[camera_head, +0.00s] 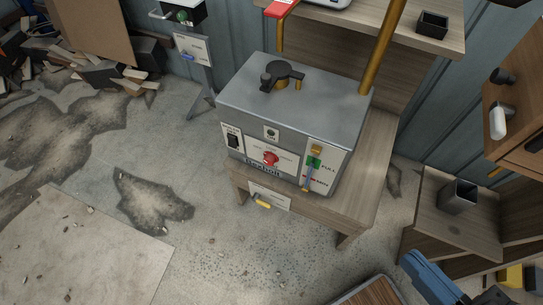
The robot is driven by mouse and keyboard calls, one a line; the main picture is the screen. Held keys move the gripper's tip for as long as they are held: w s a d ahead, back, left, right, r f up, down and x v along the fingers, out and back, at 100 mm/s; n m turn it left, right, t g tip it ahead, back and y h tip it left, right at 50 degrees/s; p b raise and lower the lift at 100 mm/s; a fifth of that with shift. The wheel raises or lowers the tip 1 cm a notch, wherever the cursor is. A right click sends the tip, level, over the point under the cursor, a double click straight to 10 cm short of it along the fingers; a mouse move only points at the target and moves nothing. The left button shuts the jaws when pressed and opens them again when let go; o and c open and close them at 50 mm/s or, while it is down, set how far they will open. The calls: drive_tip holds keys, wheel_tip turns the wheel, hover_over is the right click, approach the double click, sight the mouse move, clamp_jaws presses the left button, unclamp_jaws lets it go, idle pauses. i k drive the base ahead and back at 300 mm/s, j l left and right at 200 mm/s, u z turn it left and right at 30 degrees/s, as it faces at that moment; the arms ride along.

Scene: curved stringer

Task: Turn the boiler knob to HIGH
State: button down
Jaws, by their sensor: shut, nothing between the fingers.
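A grey metal box-shaped unit (297,98), seemingly the boiler, stands on a wooden bench in the head view. Its front panel carries a red knob (270,158) low in the middle. The markings around this knob are too small to read, so I cannot tell its setting. A black fitting with a handle (281,76) sits on top of the unit. A black switch (233,141) is at the front left. A gauge with a green part (313,162) is at the front right.
The wooden bench (368,180) carries the unit, with a pipe (381,47) rising behind it. A stand with a sign (193,52) is to the left. The front-left floor is mostly open.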

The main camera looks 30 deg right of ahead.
sight(270, 158)
drive_tip(key=j, duration=1.35)
drive_tip(key=i, duration=0.1)
